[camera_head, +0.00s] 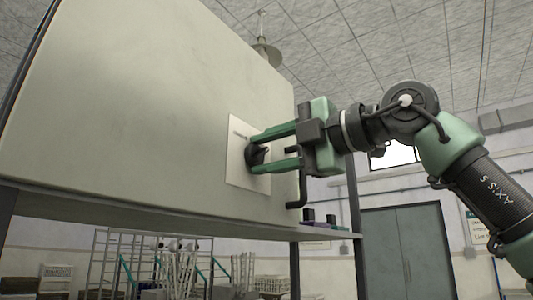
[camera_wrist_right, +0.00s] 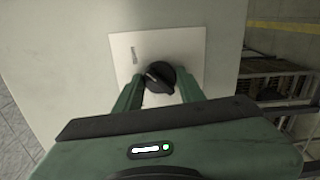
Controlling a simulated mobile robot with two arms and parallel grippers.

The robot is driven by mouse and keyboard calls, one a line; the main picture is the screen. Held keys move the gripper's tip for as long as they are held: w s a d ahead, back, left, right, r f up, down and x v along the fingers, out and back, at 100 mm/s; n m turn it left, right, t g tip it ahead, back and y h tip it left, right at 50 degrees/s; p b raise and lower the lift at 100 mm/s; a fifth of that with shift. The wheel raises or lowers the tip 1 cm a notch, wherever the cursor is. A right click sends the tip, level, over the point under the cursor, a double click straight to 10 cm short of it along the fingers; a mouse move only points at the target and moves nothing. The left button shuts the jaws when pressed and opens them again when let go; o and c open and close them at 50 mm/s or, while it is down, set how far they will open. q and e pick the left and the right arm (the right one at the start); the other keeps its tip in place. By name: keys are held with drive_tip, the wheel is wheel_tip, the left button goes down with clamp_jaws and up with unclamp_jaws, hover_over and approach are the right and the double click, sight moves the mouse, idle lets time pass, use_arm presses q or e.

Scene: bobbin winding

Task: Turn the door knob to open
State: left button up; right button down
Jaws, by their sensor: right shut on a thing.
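A black door knob (camera_head: 257,155) sits on a pale square plate (camera_head: 237,150) on the front of a large cream cabinet (camera_head: 130,100). My right gripper (camera_head: 262,152) reaches it from the right, with one green finger above the knob and one below. In the right wrist view the knob (camera_wrist_right: 160,77) lies between the two fingertips, and the gripper (camera_wrist_right: 158,90) is shut on it. A light line on the knob's face slants in that view. A black handle (camera_head: 297,188) stands at the cabinet's right edge. The cabinet's front looks closed. My left gripper is not in view.
The cabinet stands on a shelf (camera_head: 130,208) with dark posts. Small dark items (camera_head: 320,217) lie on the shelf to the right. Grey double doors (camera_head: 405,250) and racks (camera_head: 165,265) are far behind. A lamp (camera_head: 266,52) hangs from the ceiling.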

drive_tip(key=c, duration=0.9)
unclamp_jaws()
drive_tip(key=shift+o, duration=0.2)
drive_tip(key=shift+d, duration=0.1)
drive_tip(key=shift+s+d, duration=0.2)
drive_tip(key=shift+d, duration=0.05)
drive_tip(key=b+v, duration=0.2)
drive_tip(key=v, duration=0.5)
